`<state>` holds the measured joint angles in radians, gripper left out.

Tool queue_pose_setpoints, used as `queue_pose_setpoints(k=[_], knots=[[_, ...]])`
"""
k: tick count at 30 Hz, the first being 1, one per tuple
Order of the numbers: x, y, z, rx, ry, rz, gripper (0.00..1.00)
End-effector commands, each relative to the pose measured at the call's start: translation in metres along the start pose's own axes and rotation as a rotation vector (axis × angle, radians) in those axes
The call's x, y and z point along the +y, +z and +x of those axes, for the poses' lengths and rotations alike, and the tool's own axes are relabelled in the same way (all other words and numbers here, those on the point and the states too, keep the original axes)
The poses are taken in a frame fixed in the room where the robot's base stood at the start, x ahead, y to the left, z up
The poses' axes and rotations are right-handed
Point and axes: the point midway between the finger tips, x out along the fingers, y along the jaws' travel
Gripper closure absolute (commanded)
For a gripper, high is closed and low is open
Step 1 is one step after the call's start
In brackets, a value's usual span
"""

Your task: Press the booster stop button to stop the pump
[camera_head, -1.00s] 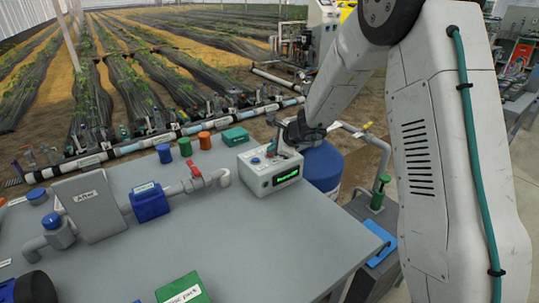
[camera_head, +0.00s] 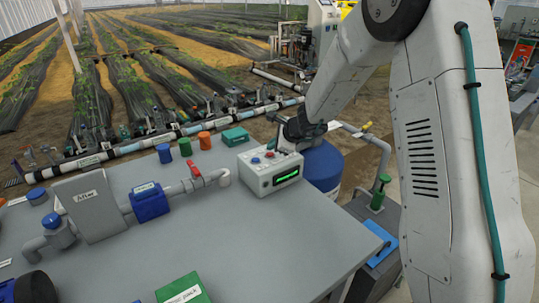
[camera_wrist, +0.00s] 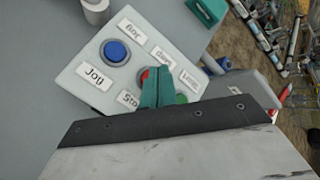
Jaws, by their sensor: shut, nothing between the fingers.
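The control box (camera_head: 270,175) stands at the table's right back, with a lit green display (camera_head: 286,176) on its front. In the wrist view its top panel has a blue button (camera_wrist: 115,51) beside a "Jog" label. The red button (camera_wrist: 144,76) is partly hidden behind my fingers, with a partly covered label starting "Sto" (camera_wrist: 128,98) close by. A green button (camera_wrist: 181,98) shows to the right of the fingers. My gripper (camera_wrist: 157,72) is shut and empty, its teal fingertips over or beside the red button. I cannot tell whether they touch it.
A grey pipe with a red-handled valve (camera_head: 194,172) runs left of the box. A teal block (camera_head: 236,136) stands behind it. A blue tank (camera_head: 323,166) is beyond the table's right edge. The table front is mostly clear.

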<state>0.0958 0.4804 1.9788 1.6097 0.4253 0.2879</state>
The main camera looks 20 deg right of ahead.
Motion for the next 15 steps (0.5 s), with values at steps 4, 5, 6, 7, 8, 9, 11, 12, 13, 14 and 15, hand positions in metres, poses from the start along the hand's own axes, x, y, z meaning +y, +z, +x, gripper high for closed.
queue_pose_setpoints(k=[4, 5, 6, 7, 8, 9, 11, 12, 13, 14, 15], knots=[[-0.002, 0.002, -0.002, -0.001, -0.001, -0.002, 1.00], [-0.003, 0.003, -0.004, -0.001, -0.001, -0.002, 1.00], [-0.005, 0.005, -0.006, -0.001, -0.001, -0.001, 1.00], [-0.006, 0.006, -0.008, -0.001, -0.001, -0.003, 1.00], [-0.008, 0.008, -0.011, -0.001, -0.002, -0.002, 1.00], [-0.010, 0.010, -0.014, -0.001, -0.002, -0.003, 1.00], [-0.013, 0.013, -0.018, -0.001, -0.002, -0.003, 1.00], [-0.015, 0.015, -0.020, -0.001, -0.002, -0.001, 1.00], [-0.017, 0.017, -0.022, -0.001, -0.002, -0.003, 1.00], [-0.018, 0.018, -0.025, -0.001, -0.002, -0.002, 1.00], [-0.020, 0.020, -0.027, -0.001, -0.002, -0.003, 1.00]])
